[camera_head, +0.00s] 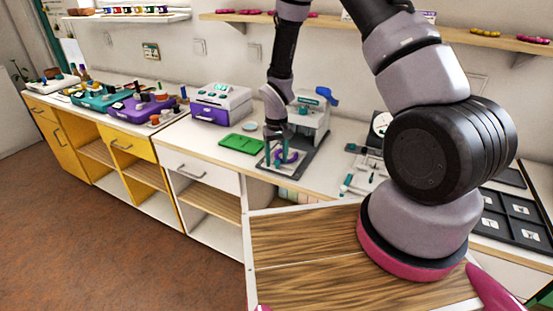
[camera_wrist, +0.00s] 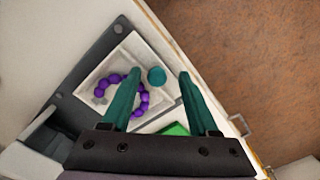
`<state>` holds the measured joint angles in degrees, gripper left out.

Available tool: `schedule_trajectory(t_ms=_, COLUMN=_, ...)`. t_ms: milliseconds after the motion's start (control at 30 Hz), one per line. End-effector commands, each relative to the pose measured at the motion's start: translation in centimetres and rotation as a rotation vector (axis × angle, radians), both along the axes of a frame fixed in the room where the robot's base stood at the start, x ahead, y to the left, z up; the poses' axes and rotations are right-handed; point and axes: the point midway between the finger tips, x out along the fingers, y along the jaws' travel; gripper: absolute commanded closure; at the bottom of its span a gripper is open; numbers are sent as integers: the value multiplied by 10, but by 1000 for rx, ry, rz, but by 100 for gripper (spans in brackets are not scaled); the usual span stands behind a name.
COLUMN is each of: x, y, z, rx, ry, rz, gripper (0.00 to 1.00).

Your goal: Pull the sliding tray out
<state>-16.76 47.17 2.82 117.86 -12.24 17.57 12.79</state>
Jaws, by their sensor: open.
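The sliding tray is pale and square, and shows in the wrist view (camera_wrist: 124,58) on the dark grey base (camera_wrist: 92,50) of a machine. A ring of purple beads (camera_wrist: 142,102) lies in it. A round teal knob (camera_wrist: 156,76) stands near one corner of the tray. My gripper (camera_wrist: 160,74) is open, with its two teal fingers on either side of the knob in that view. I cannot tell its height or whether it touches the knob. In the head view my gripper (camera_head: 275,139) points down over the tray, beside the white machine (camera_head: 311,112), and partly hides the tray.
A green board (camera_head: 241,143) lies left of the machine, with a purple and white box (camera_head: 221,103) behind it. Small tools (camera_head: 362,165) and a dark sectioned tray (camera_head: 512,214) are to the right. A drawer handle (camera_wrist: 240,124) sticks out at the counter's front. The floor in front is clear.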

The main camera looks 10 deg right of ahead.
Motion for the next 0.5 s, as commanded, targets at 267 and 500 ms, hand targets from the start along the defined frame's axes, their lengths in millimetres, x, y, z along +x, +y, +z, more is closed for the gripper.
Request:
schedule_trajectory(t_ms=267, x=1, y=1, z=48, rx=2, ry=-5, rz=-1, gripper=40)
schedule_trajectory(t_ms=500, x=1, y=1, z=90, rx=1, ry=-3, rz=0, gripper=40)
